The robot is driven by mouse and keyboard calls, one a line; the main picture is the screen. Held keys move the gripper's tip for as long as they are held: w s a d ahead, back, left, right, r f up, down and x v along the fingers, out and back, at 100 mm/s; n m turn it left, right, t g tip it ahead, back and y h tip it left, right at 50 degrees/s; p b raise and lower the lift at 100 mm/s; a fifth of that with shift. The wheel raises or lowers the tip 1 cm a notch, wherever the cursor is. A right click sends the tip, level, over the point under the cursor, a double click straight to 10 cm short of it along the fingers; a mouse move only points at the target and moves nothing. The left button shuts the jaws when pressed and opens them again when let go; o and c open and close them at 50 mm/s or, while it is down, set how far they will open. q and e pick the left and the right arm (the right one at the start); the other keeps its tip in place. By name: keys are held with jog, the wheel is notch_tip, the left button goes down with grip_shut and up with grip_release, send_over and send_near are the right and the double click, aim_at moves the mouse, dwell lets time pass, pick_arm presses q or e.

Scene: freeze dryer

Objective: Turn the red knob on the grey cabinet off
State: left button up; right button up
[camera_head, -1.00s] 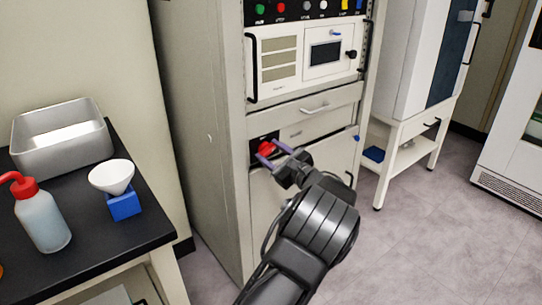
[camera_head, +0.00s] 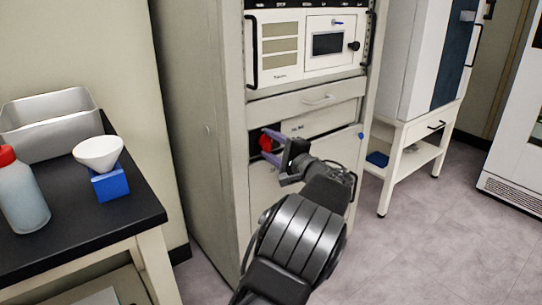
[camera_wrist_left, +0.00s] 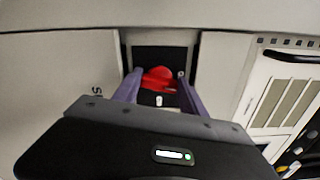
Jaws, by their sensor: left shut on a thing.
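The red knob (camera_head: 265,143) sits on a black plate on the front of the grey cabinet (camera_head: 197,120), below a drawer. It also shows in the left wrist view (camera_wrist_left: 159,78), between the two purple fingers. My left gripper (camera_head: 270,142) is at the knob, its fingers on either side of it and shut on it. The same gripper (camera_wrist_left: 157,82) fills the lower middle of the left wrist view. The fingers hide part of the knob in the head view. My right gripper is not in view.
A black-topped bench (camera_head: 90,226) at the left carries a metal tray (camera_head: 50,138), a white funnel (camera_head: 98,153) on a blue block (camera_head: 110,185) and a wash bottle (camera_head: 22,200). A white stand (camera_head: 408,150) is to the right of the cabinet. The floor at right is clear.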

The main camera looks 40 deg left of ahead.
pick_arm(q)
jog(key=shift+f+n+b, duration=0.25)
jog(key=shift+n+b, duration=0.65)
jog(key=shift+b, duration=0.05)
jog(key=shift+r+n+b, duration=0.1)
jog(key=shift+n+b, duration=0.2)
jog(key=shift+n, duration=0.1)
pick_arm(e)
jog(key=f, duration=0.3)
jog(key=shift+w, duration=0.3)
pick_arm(q)
jog(key=o, duration=1.4)
jog(key=shift+r, duration=0.1)
jog(key=shift+c, duration=0.2)
jog(key=p+v, duration=0.2)
jog(key=v, duration=0.6)
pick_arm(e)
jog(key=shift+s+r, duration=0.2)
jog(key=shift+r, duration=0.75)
